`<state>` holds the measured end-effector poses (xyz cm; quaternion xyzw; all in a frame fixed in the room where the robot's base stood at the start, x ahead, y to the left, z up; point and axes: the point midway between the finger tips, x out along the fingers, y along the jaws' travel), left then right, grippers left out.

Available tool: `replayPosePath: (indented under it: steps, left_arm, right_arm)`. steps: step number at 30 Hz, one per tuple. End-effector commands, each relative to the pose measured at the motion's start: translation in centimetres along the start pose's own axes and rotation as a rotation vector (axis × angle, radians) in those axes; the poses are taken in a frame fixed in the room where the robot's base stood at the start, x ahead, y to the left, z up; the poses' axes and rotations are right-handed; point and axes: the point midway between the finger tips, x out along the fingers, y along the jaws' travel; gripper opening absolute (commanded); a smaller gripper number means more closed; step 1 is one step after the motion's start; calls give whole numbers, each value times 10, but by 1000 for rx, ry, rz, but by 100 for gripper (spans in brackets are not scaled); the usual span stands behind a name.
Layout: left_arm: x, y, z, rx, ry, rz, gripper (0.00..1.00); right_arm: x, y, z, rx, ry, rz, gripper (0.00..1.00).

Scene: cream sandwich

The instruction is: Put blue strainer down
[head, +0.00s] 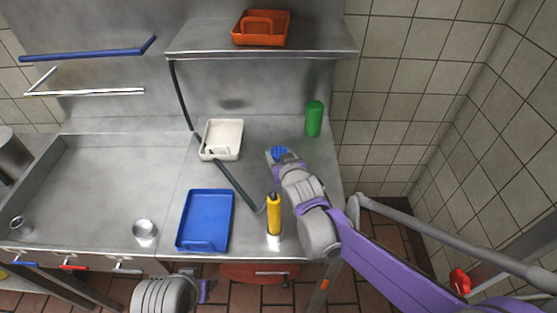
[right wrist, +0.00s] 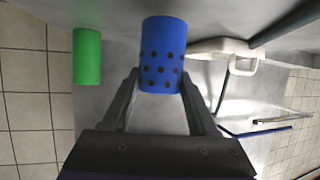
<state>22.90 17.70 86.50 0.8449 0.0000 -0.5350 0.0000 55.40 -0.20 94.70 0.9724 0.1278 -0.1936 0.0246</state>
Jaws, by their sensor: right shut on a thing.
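The blue strainer (right wrist: 163,50) is a blue cylinder with dark holes, between the fingertips of my right gripper (right wrist: 160,85) in the right wrist view. In the head view the strainer (head: 277,153) shows as a small blue patch at the tip of my right gripper (head: 283,160), over the right part of the steel counter (head: 260,135). The gripper is shut on it. I cannot tell whether the strainer touches the counter. My left gripper (head: 204,291) shows only in part at the bottom of the head view, away from the counter top; its jaws cannot be made out.
A green cylinder (head: 314,118) stands behind and right of the strainer. A white tray (head: 238,143) lies to its left, a blue tray (head: 232,222) front left, a yellow bottle (head: 274,215) in front. A dark hose crosses the counter. A shelf (head: 330,49) holds an orange tray (head: 285,30).

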Motion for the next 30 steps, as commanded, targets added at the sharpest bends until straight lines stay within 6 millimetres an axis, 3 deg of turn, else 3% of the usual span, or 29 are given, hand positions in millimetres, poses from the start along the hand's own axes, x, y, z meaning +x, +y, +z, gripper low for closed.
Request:
replayPosePath:
  steps: [4,15,16,18,21,30]
  left_arm:
    - [3,0,2,0,-1,0,50]
    - [5,0,3,0,-2,0,50]
    - [5,0,3,0,-2,0,50]
    - [4,0,3,0,-2,0,50]
    - [4,0,3,0,-2,0,50]
    - [3,0,2,0,-1,0,50]
  right_arm:
    - [7,0,16,0,0,0,4]
    - [8,0,20,-1,0,0,4]
    - [8,0,20,-1,0,0,61]
    - [8,0,19,-1,0,0,74]
    - [8,0,19,-1,0,0,90]
    - [7,0,18,-1,0,0,90]
